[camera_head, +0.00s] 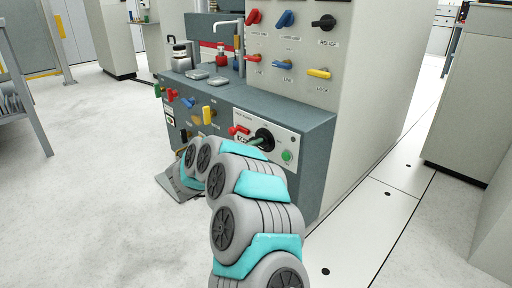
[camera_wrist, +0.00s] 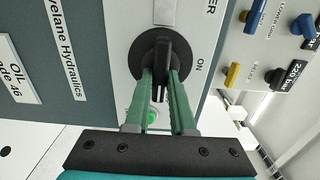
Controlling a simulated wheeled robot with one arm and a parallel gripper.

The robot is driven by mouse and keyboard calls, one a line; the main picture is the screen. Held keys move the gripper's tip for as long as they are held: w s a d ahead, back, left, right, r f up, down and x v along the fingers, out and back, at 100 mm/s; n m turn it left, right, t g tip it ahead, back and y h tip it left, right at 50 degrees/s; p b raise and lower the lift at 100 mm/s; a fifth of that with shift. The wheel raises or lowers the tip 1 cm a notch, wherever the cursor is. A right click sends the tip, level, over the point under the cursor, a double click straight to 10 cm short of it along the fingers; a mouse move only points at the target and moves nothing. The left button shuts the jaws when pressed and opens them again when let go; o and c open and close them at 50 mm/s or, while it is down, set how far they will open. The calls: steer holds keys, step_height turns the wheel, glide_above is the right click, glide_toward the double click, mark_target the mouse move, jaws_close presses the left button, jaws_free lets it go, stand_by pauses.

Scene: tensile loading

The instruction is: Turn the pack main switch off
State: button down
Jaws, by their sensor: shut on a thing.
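The pack main switch (camera_head: 264,135) is a round black rotary switch on a pale plate on the front of the grey cabinet. In the wrist view its black dial (camera_wrist: 151,50) shows close up, with the word ON printed to its right. My gripper (camera_wrist: 160,80) has its two green fingers on either side of the switch's black handle (camera_wrist: 161,68) and is shut on it. In the head view my gripper (camera_head: 257,141) reaches the switch from the left, and my arm hides part of the cabinet below.
A yellow handle (camera_head: 208,115) is farther left. Several coloured levers line the upright panel (camera_head: 290,45) above. Bottles and flat parts rest on the ledge.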

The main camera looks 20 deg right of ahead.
steer(key=c, duration=0.8)
jaws_free()
steer(key=shift+o, duration=0.2)
steer(key=v, duration=0.7)
steer(key=shift+s+a+p, duration=0.2)
steer(key=shift+a+p, duration=0.15)
steer(key=shift+p, duration=0.1)
